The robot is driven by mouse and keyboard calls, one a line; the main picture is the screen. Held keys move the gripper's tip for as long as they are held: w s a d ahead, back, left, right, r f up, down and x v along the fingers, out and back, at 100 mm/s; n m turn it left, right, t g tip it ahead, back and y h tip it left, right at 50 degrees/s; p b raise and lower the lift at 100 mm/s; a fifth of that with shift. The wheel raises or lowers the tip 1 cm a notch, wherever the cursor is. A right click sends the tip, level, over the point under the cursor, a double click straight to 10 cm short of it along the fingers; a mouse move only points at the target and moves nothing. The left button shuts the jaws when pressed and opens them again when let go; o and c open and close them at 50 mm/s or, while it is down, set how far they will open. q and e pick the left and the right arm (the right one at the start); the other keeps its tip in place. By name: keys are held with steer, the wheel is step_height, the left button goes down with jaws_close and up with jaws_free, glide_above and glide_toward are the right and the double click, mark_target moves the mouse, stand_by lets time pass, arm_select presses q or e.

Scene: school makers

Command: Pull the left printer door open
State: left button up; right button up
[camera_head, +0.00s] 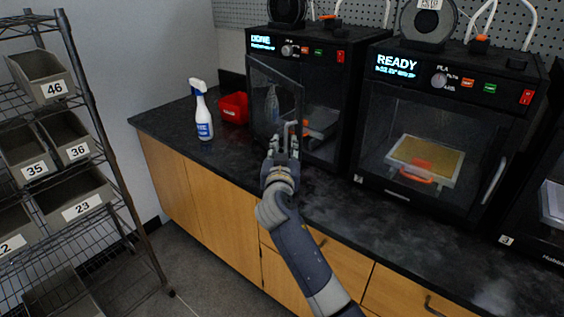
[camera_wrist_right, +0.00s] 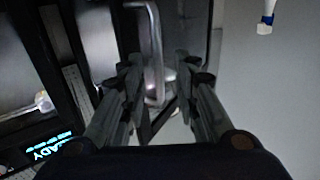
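The left printer (camera_head: 322,70) is black and its screen reads DONE. Its glass door (camera_head: 262,92) stands partly open, swung out on its left side, and the printer's inside shows to the right of it. My right gripper (camera_head: 284,144) is at the door's handle (camera_head: 291,128). In the right wrist view the fingers (camera_wrist_right: 155,85) stand one on each side of the metal handle (camera_wrist_right: 153,45) and look closed around it; the contact itself is partly hidden. My left gripper is not in view.
A spray bottle (camera_head: 203,112) and a red bin (camera_head: 234,108) stand on the dark counter (camera_head: 165,122) left of the door. A second printer (camera_head: 440,110), reading READY, stands shut at the right. A wire rack (camera_head: 128,217) with grey bins is at far left.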

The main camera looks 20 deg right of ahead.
steer(key=v, duration=0.9)
steer(key=shift+s, duration=0.25)
steer(key=shift+a, duration=0.1)
